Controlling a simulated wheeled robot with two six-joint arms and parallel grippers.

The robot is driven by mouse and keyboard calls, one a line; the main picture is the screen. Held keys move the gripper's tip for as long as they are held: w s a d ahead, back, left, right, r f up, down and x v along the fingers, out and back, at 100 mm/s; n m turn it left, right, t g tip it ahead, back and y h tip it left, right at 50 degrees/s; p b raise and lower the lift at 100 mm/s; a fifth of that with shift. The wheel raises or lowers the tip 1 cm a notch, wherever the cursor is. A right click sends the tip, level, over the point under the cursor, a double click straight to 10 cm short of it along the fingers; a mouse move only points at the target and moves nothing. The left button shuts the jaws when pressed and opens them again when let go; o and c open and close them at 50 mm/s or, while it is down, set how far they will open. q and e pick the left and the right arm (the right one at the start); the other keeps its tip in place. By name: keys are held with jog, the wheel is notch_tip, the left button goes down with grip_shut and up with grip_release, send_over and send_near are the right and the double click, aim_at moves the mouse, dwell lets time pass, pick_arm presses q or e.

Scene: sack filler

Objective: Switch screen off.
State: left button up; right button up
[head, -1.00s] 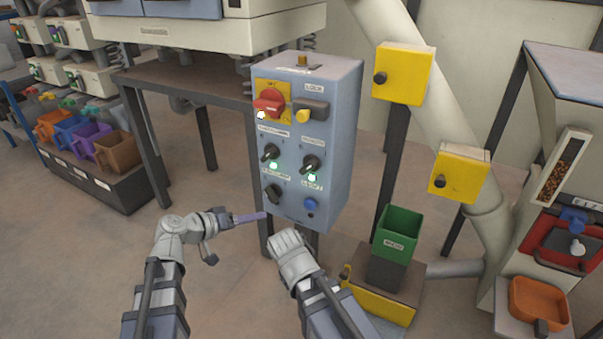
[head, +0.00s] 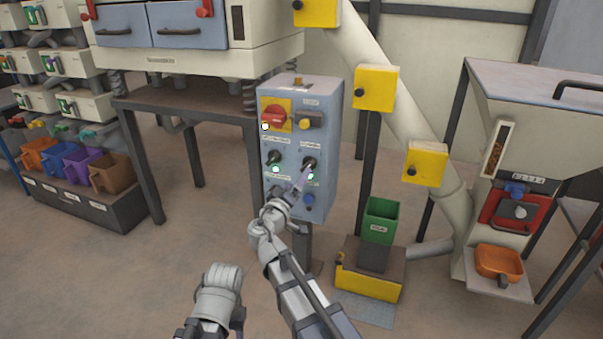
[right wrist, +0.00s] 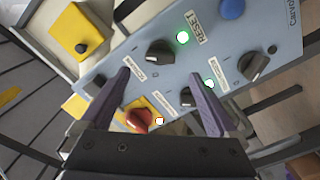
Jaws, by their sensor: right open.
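The blue-grey control panel (head: 333,130) stands in the middle of the head view. Green lamps glow beside both black knobs. The small labels are too blurred to tell which knob is the screen's. My right gripper (right wrist: 160,76) is open in front of the panel, its purple fingers spread with nothing held. Between them the wrist view shows a black knob (right wrist: 160,52). My left gripper (head: 222,278) is low at the front, its fingers hidden.
A blue button (right wrist: 232,8) and another black knob (right wrist: 254,65) are on the panel near my right fingers. A green bin (head: 381,222) stands on a yellow-black base at right. Coloured bins (head: 110,172) stand at left.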

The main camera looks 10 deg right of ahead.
aim_at(307, 166)
jog(key=x, duration=0.8)
jog(key=shift+s, duration=0.1)
jog(key=shift+c, duration=0.2)
jog(key=c, duration=1.3)
jog(key=shift+c, duration=0.2)
jog(key=shift+n, duration=7.9)
